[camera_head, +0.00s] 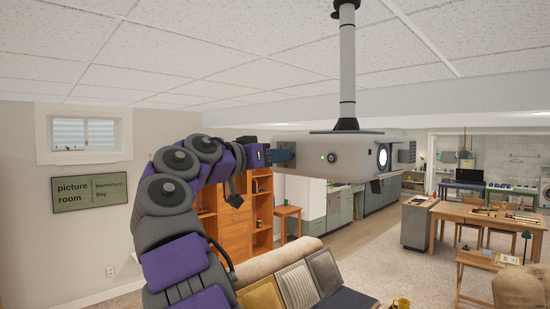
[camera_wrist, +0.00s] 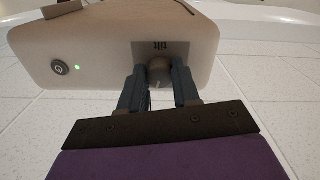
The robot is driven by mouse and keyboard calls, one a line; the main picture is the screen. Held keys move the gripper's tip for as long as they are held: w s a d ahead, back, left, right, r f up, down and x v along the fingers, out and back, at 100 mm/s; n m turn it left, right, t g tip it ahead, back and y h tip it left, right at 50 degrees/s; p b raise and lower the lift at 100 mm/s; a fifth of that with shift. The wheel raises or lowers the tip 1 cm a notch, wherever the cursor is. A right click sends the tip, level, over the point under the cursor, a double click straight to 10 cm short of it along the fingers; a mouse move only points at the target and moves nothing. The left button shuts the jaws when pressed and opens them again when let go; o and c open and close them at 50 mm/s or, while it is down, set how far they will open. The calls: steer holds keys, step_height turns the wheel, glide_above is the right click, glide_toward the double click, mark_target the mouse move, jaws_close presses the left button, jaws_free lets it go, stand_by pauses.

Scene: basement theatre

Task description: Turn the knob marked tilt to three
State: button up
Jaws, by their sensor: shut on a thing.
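A grey projector (camera_head: 340,155) hangs from the ceiling on a pole. My gripper (camera_wrist: 160,88) is shut on this knob, one finger on each side. A light line shows on the knob's face. I cannot read any numbers around it.
A round power button (camera_wrist: 60,68) and a lit green light sit on the same panel, left of the knob. The ceiling pole (camera_head: 347,70) holds the projector. A sofa with cushions (camera_head: 295,285) stands below, and a wooden table (camera_head: 490,220) is at the right.

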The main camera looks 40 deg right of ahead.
steer(key=shift+c, duration=0.5)
steer(key=shift+n+p, duration=0.95)
steer(key=shift+n, duration=0.75)
steer(key=o, duration=1.1)
steer(key=shift+w+f, duration=0.1)
steer(key=shift+w, duration=0.15)
steer(key=shift+c, duration=0.2)
steer(key=shift+s, duration=0.2)
steer(key=shift+a, duration=0.1)
